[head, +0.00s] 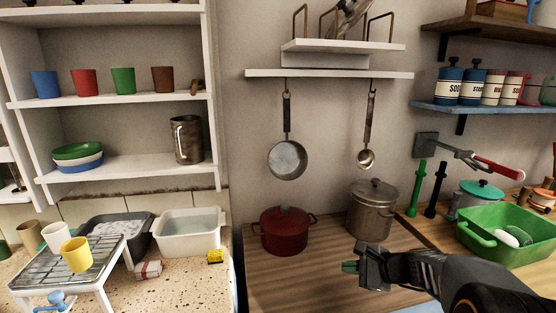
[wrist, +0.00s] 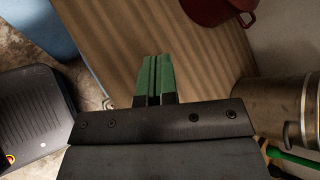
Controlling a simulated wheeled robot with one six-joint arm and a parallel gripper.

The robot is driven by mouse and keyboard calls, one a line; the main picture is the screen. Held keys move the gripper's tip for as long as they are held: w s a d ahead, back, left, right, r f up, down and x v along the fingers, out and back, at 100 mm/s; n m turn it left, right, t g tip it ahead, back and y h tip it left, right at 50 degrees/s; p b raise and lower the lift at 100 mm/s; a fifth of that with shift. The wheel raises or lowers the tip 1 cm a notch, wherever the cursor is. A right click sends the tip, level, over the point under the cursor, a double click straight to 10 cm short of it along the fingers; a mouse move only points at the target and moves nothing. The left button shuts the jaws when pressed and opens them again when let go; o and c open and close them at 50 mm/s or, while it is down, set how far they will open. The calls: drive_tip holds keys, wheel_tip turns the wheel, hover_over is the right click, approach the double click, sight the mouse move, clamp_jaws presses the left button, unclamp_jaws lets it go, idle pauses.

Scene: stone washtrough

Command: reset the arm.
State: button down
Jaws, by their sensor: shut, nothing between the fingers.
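My gripper (head: 350,266) reaches in from the lower right of the head view, above the wooden counter (head: 290,285). Its green fingertips are together with nothing between them. In the wrist view the closed green fingers (wrist: 154,75) point over the bare wooden counter (wrist: 215,65). My gripper is in front of the steel pot (head: 372,212) and to the right of the red pot (head: 287,232), apart from both in the picture. The red pot (wrist: 222,10) and the steel pot (wrist: 278,105) also show in the wrist view.
A green basin (head: 510,240) stands on the right counter. A pan (head: 287,158) and a ladle (head: 367,155) hang above the pots. A white basin (head: 188,235) and a wire rack (head: 70,270) with cups stand at left. The wooden counter's front is bare.

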drive_tip(key=s+a+r+n+g+h+p, duration=0.1)
drive_tip(key=s+r+n+g+h+p, duration=0.1)
drive_tip(key=s+n, duration=0.6)
drive_tip(key=s+a+r+n+g+h+p, duration=0.1)
drive_tip(key=s+a+r+n+h+p, duration=0.1)
drive_tip(key=s+r+n+h+p, duration=0.3)
drive_tip(key=shift+s+r+n+g+h, duration=0.45)
drive_tip(key=shift+s+n+h, duration=0.55)
drive_tip(key=shift+s+n, duration=1)
drive_tip(key=shift+w+d, duration=0.1)
drive_tip(key=shift+w, duration=0.05)
